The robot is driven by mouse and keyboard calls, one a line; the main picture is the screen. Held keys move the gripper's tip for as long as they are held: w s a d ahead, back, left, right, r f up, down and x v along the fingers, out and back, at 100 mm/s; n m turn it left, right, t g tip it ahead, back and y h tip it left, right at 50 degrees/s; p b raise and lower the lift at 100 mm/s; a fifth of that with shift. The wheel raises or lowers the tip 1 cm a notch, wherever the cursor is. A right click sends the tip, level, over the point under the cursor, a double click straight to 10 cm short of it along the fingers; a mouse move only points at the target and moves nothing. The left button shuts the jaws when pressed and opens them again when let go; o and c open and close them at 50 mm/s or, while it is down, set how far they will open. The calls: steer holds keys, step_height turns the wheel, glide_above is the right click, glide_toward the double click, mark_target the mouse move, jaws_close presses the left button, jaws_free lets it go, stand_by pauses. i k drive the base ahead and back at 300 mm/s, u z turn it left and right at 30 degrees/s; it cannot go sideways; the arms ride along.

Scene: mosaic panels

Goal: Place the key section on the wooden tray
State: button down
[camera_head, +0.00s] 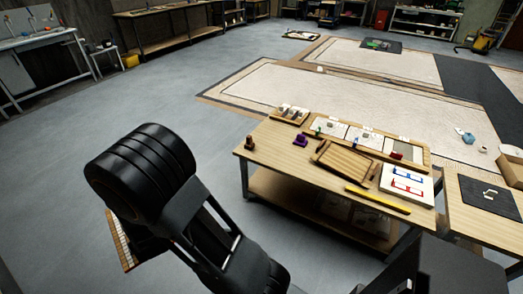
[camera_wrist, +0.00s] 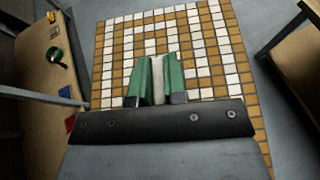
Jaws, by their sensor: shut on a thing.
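The key section (camera_wrist: 190,62), a flat mosaic panel of white and ochre square tiles in a stepped key pattern, fills the middle of the wrist view. My gripper (camera_wrist: 158,75), with green finger pads, is shut on it, with a pale strip between the fingers. In the head view only a left edge of the panel (camera_head: 122,240) shows beside my black arm, which hides the gripper. It is well left of the table, over the grey floor. The wooden tray (camera_head: 318,157), slatted with raised sides, lies on the table and looks empty.
The wooden table (camera_head: 262,150) also bears a purple piece (camera_head: 300,140), a brown knob-like piece (camera_head: 249,142), a sample rack, a yellow level (camera_head: 378,200) and a white board with blue and red clamps (camera_head: 407,183). A second table with a dark mat stands right. Floor left is open.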

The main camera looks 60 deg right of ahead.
mark_target(345, 161)
steer(key=z, duration=2.9)
steer(key=i, duration=1.65)
